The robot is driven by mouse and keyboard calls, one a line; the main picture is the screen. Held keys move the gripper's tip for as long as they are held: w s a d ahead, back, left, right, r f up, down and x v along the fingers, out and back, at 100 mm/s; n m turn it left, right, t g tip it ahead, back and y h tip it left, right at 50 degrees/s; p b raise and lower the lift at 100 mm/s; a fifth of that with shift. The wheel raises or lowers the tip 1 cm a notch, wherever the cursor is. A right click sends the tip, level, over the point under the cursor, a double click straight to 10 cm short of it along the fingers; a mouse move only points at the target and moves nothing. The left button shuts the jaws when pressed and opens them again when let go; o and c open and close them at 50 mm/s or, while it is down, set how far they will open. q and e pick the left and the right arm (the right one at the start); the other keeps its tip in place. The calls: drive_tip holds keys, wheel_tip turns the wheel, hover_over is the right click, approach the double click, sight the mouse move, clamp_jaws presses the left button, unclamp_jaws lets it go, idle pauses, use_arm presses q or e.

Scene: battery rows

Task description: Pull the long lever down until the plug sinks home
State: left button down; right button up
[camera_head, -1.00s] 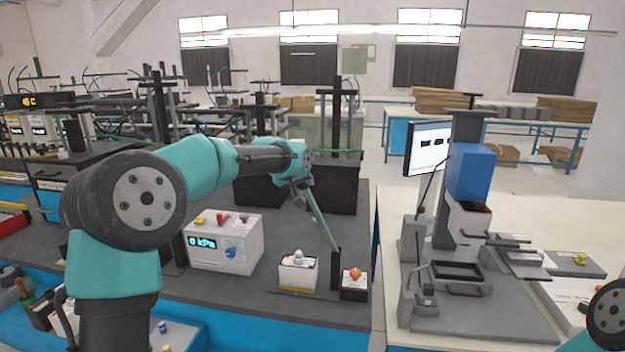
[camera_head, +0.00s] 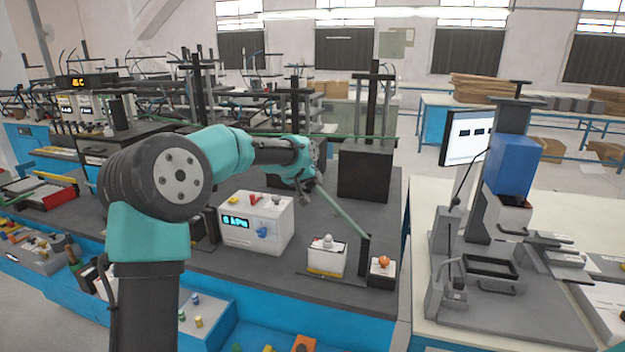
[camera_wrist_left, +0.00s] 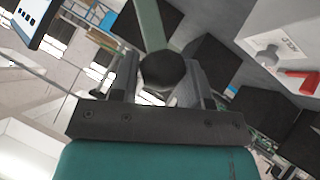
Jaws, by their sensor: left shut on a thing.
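The long lever (camera_head: 345,217) is a green bar. It slopes up and left from a dark upright post (camera_head: 364,256) on the bench. My left gripper (camera_head: 308,188) is at its upper end. In the left wrist view the lever (camera_wrist_left: 150,25) ends in a round black knob (camera_wrist_left: 163,70), and my left gripper (camera_wrist_left: 158,85) is shut on that knob. A small white box (camera_head: 325,260) with a pale round top piece (camera_head: 328,241) stands under the lever, left of the post. I cannot tell whether that piece is the plug. My right gripper is out of view.
A white gauge box (camera_head: 256,222) with a lit display stands left of the lever. A small box with an orange button (camera_head: 383,262) is right of the post. Dark blocks (camera_head: 365,175) stand behind. A blue-topped press (camera_head: 512,165) stands on the right table.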

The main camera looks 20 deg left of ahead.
use_arm(q)
drive_tip(key=c, duration=0.7)
unclamp_jaws()
drive_tip(key=v, duration=1.7)
drive_tip(key=shift+s+r, duration=0.15)
